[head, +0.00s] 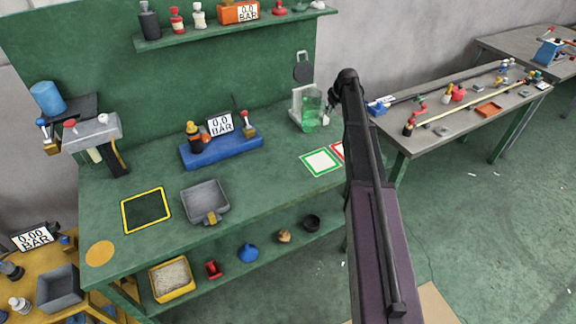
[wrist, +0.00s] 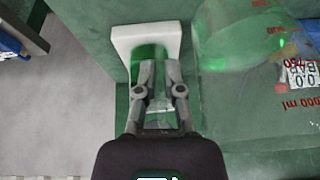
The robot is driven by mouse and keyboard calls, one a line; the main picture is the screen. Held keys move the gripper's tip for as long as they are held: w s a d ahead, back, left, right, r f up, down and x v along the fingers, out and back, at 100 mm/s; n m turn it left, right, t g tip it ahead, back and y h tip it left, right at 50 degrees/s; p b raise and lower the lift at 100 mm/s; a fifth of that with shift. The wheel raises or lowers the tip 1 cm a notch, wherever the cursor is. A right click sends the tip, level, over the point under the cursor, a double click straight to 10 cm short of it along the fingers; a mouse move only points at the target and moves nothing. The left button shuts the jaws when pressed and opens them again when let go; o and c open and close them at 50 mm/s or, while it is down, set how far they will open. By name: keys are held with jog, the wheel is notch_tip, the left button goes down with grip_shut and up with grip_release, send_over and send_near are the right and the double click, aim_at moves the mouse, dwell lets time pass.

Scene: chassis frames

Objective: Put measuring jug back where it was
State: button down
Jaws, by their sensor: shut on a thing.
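The measuring jug (head: 311,112) is a clear green-tinted vessel at the back right of the green workbench (head: 262,190). In the wrist view, its see-through body (wrist: 235,75) with red volume marks fills the right side. My gripper (head: 331,112) is at the jug's right side, partly hidden by my arm. In the wrist view, my gripper (wrist: 160,72) is shut on the jug beside its body; the exact grip is hard to make out. I cannot tell whether the jug's base touches the bench.
A green-framed white square (head: 321,162) and a partly hidden red-framed one lie in front of the jug. A blue gauge base (head: 222,151) and a grey tray (head: 205,201) stand to the left. A grey side table (head: 468,108) holds several parts at right.

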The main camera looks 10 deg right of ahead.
dwell(0.3)
jog(key=s+a+f+b, duration=0.3)
jog(key=s+a, duration=0.4)
jog(key=s, duration=0.5)
jog(key=s+a+f+b, duration=0.2)
jog(key=s+a, duration=0.6)
jog(key=s, duration=0.5)
jog(key=shift+f+m+b, duration=0.3)
jog(key=shift+f+b, duration=0.1)
jog(key=shift+b, duration=0.05)
jog(key=shift+w+a, duration=0.1)
jog(key=w+d+f+b, duration=0.1)
jog(key=w+d, duration=0.3)
jog(key=w, duration=1)
jog(key=shift+f, duration=0.2)
jog(key=shift+w, duration=0.1)
jog(key=shift+w+d+f+b, duration=0.15)
jog(key=shift+w+f+b, duration=0.35)
jog(key=shift+w+b, duration=0.15)
jog(key=shift+s+f+b, duration=0.1)
jog(key=shift+f+b, duration=1.25)
jog(key=shift+b, duration=0.05)
